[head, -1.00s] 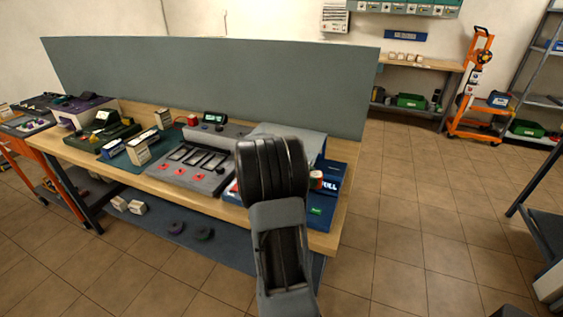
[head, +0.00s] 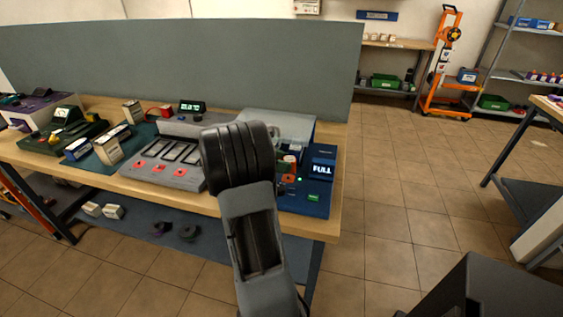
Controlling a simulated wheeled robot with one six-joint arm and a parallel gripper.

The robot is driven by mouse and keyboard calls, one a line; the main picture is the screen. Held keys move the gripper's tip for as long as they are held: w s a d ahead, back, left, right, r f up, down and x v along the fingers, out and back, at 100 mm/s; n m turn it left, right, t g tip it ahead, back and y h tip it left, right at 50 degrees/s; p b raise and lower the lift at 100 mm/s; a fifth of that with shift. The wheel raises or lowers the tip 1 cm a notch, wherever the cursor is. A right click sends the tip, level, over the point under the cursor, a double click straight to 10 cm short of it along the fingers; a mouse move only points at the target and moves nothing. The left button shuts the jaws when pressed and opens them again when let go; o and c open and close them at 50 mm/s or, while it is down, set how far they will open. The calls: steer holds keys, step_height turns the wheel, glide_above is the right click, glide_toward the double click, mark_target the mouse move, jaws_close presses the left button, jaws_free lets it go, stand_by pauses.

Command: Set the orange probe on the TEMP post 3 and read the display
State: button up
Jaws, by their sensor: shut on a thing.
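The black wrist joint (head: 237,155) and grey link of my arm fill the middle of the head view, and my gripper's fingers are hidden behind them. A grey tester (head: 165,160) with several dark slots and red marks sits left of my arm. A small display (head: 192,106) with green digits stands at its back. A red block (head: 163,111) with a red cable sits left of the display. A small orange and cream item (head: 288,167) shows just right of my wrist; I cannot tell if it is the probe. No numbered TEMP post can be made out.
A blue unit reading FULL (head: 320,170) stands at the bench's right end. Cream boxes (head: 109,148) and a dark green device (head: 62,130) are on the left. A grey panel (head: 180,60) closes the bench's back.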

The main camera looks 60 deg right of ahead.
mark_target(282, 179)
steer(key=shift+f+b, duration=0.85)
steer(key=shift+f, duration=0.35)
steer(key=shift+w+r+p, duration=0.1)
steer(key=shift+p, duration=0.7)
steer(key=shift+f+b, duration=0.35)
steer(key=shift+f, duration=0.4)
stand_by(0.7)
steer(key=o, duration=0.7)
steer(key=shift+o, duration=0.2)
steer(key=shift+a, duration=0.1)
steer(key=shift+p+v, duration=2.1)
steer(key=shift+v, duration=1.35)
steer(key=shift+p+v, duration=1.05)
steer(key=shift+v, duration=1)
steer(key=shift+r, duration=0.1)
